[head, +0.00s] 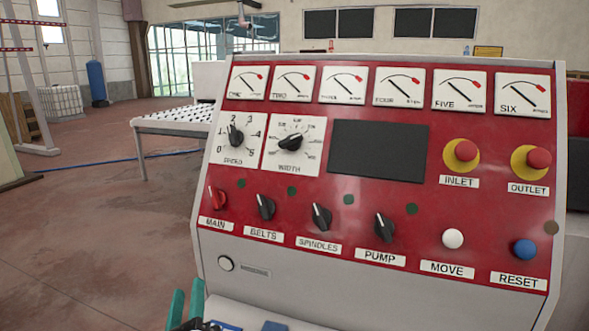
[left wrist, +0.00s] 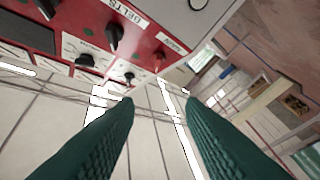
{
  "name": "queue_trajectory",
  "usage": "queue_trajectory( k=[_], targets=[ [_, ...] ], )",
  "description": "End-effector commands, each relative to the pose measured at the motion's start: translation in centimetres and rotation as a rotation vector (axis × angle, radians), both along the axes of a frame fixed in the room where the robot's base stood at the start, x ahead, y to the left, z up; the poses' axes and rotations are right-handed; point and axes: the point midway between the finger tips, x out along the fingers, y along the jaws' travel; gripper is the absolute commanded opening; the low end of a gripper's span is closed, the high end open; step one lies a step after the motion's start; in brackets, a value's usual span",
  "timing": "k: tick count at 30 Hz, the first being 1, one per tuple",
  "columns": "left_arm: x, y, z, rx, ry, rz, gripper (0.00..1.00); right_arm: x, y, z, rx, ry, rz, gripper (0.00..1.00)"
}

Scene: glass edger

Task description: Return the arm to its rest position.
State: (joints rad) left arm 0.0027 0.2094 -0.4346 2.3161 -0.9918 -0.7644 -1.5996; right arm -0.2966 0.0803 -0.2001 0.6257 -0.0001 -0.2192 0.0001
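My left gripper (head: 187,297) shows at the bottom edge of the head view, in front of the control panel's lower left corner. In the left wrist view its two green ribbed fingers (left wrist: 158,101) stand well apart with nothing between them. The red control panel (head: 500,215) of the machine fills the middle and right of the head view. In the left wrist view the panel (left wrist: 140,52) is at the upper left, beyond the fingertips, and appears tilted. The fingers look clear of the panel's knobs. My right gripper is in neither view.
The panel carries the knobs MAIN (head: 216,199), BELTS (head: 265,207), SPINDLES (head: 321,216) and PUMP (head: 384,227), plus INLET (head: 466,150) and OUTLET (head: 539,158) buttons. A roller table (head: 170,129) stands behind to the left. Open floor (head: 100,215) lies left of the machine.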

Motion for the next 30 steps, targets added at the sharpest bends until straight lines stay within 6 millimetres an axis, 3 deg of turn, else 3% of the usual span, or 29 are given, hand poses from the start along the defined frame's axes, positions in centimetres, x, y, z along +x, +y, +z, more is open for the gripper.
queue_trajectory(
  k=[7, 14, 17, 22, 30],
  targets=[
    [-0.7, 1.9, -4.4, -0.312, 0.128, 0.004, 0.36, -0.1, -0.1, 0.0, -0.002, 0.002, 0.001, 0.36],
    [-3.1, 3.9, -11.4, -0.797, 0.306, 0.081, 0.36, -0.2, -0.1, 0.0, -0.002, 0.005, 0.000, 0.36],
    [-5.3, 4.6, -15.2, -1.066, 0.393, 0.165, 0.36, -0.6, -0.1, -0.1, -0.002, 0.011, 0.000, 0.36],
    [-10.8, 5.0, -21.7, -1.550, 0.520, 0.413, 0.36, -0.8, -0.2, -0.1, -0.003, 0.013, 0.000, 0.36],
    [-19.5, 4.0, -27.3, -2.047, 0.584, 0.884, 0.36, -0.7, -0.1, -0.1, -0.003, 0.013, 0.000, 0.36]
  ],
)
